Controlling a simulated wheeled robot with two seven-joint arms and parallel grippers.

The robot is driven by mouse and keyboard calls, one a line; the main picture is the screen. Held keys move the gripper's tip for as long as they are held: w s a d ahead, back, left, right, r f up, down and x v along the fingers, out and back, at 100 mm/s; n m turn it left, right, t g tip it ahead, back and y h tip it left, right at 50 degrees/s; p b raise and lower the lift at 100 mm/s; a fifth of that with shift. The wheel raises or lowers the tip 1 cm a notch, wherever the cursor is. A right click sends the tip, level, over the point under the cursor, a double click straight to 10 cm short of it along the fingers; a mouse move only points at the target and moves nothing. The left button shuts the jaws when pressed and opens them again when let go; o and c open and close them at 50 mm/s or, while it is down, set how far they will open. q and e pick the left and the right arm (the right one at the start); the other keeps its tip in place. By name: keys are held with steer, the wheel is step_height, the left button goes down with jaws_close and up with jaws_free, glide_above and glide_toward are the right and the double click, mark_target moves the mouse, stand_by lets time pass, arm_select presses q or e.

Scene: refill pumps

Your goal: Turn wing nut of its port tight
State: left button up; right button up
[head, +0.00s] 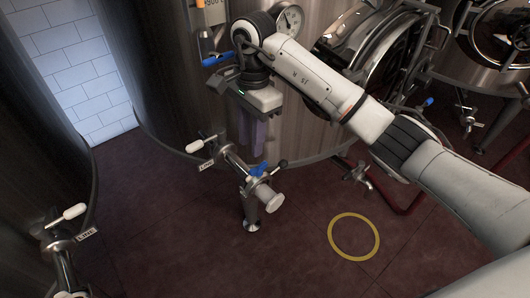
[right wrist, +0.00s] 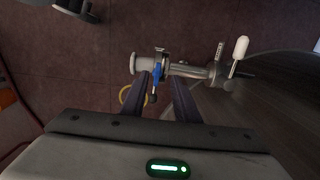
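The port (head: 235,165) is a metal pipe stub on a short stand. A clamp near its capped end (head: 271,202) carries a blue wing nut (head: 258,169) and a dark-knobbed lever (head: 281,164). My right gripper (head: 251,148) points down just above and behind the clamp. In the right wrist view its two dark fingers (right wrist: 165,82) are apart, with nothing gripped. The blue wing nut (right wrist: 156,74) shows there between the fingertips, closer to the left one; I cannot tell whether they touch. My left gripper is in neither view.
A white-handled valve (head: 196,146) with a tag sits at the port's tank end. A similar valve (head: 68,214) stands at lower left. Large steel tanks (head: 160,80) rise behind. Red floor with a yellow ring (head: 354,256) lies clear at right.

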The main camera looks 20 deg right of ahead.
mark_target(258, 166)
steer(key=shift+h, duration=0.4)
steer(key=f, duration=0.3)
steer(key=d+f+p, duration=0.1)
steer(key=f, duration=0.5)
steer(key=shift+w+d+f, duration=0.15)
steer(key=shift+d, duration=0.2)
jaws_close()
